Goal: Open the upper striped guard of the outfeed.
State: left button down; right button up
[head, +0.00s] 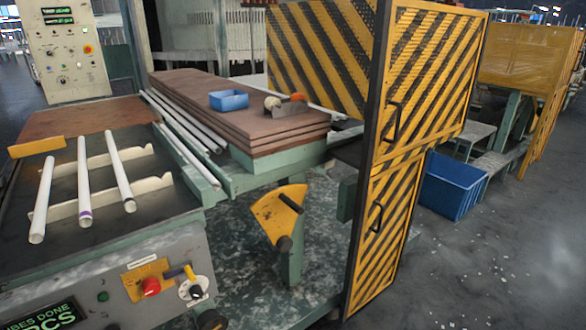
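The upper striped guard (434,72) is a yellow panel with black diagonal stripes, on a dark upright frame (363,190) right of centre in the head view. It stands upright, with a dark bar handle (391,122) near its left edge. The lower striped guard (392,225) is directly below, with its own handle (376,217). The upper panel reaches further right than the lower one. I cannot tell from this view whether it is fully shut. Neither of my grippers is in view.
A yellow bracket (275,212) juts out below the boards. A blue bin (452,186) stands behind the guards. The right floor is mostly clear, with scattered fragments.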

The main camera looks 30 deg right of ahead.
aim_at(448, 105)
jog(key=z, duration=1.9)
